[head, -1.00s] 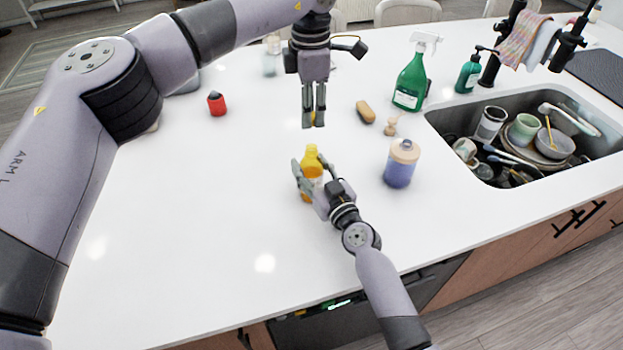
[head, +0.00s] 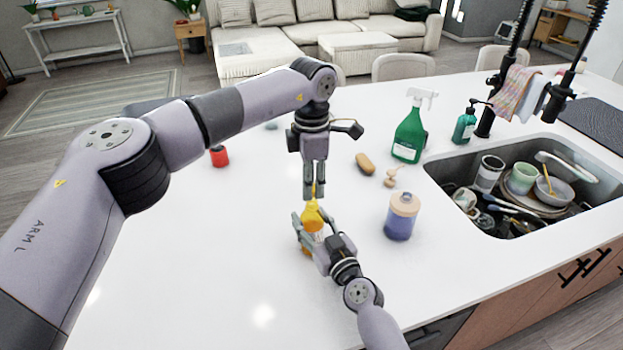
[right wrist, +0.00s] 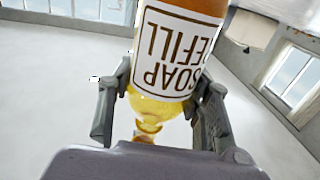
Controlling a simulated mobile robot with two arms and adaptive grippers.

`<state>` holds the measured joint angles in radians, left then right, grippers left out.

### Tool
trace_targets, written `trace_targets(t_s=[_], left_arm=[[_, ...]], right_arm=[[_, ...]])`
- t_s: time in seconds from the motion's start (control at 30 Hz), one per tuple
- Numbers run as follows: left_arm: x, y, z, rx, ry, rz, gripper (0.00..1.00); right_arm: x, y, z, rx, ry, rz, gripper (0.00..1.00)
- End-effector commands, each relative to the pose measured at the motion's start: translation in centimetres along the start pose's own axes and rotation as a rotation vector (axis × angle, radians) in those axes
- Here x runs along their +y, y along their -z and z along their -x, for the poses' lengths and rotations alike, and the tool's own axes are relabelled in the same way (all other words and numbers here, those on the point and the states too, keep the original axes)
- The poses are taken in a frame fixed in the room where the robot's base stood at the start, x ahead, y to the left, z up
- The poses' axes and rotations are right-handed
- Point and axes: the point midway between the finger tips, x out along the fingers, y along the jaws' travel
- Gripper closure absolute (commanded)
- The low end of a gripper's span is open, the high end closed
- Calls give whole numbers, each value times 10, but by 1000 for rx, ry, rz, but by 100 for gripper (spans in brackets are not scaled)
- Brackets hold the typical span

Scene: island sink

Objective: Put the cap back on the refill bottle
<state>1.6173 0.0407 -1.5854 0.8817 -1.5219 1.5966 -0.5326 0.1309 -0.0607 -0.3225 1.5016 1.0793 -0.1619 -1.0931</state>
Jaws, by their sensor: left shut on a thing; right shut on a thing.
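The refill bottle (head: 311,217) is yellow-orange and stands upright on the white counter. My right gripper (head: 313,226) is shut around its upper body. In the right wrist view the bottle's label (right wrist: 172,55) reads "SOAP REFILL" upside down, and the clear yellow neck (right wrist: 148,126) shows between the fingers. My left gripper (head: 314,192) points straight down right above the bottle's top, shut on a small yellow thing (head: 314,187), apparently the cap, mostly hidden by the fingers. I cannot tell whether the cap touches the neck.
A blue jar with a beige lid (head: 401,216) stands right of the bottle. Behind are a green spray bottle (head: 409,135), a brown sponge or brush (head: 365,163) and a red item (head: 219,156). The sink (head: 440,168) with dishes is at right.

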Motion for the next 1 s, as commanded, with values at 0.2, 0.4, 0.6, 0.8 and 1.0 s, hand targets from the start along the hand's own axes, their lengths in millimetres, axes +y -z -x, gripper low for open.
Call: trace_targets(t_s=[0.2, 0.4, 0.6, 0.8, 1.0], left_arm=[[0, 0, -4, 0, -1, 0, 83], [0, 0, -4, 0, -1, 0, 83], [0, 0, -6, 0, 0, 0, 83], [0, 0, -18, -1, 0, -1, 83], [0, 0, -21, -1, -1, -2, 83]], right_arm=[[0, 0, 0, -1, 0, 0, 100], [0, 0, 0, -1, 0, 0, 100], [0, -1, 0, -1, 0, 0, 100], [0, -1, 0, -1, 0, 0, 100], [0, -1, 0, -1, 0, 1, 100]])
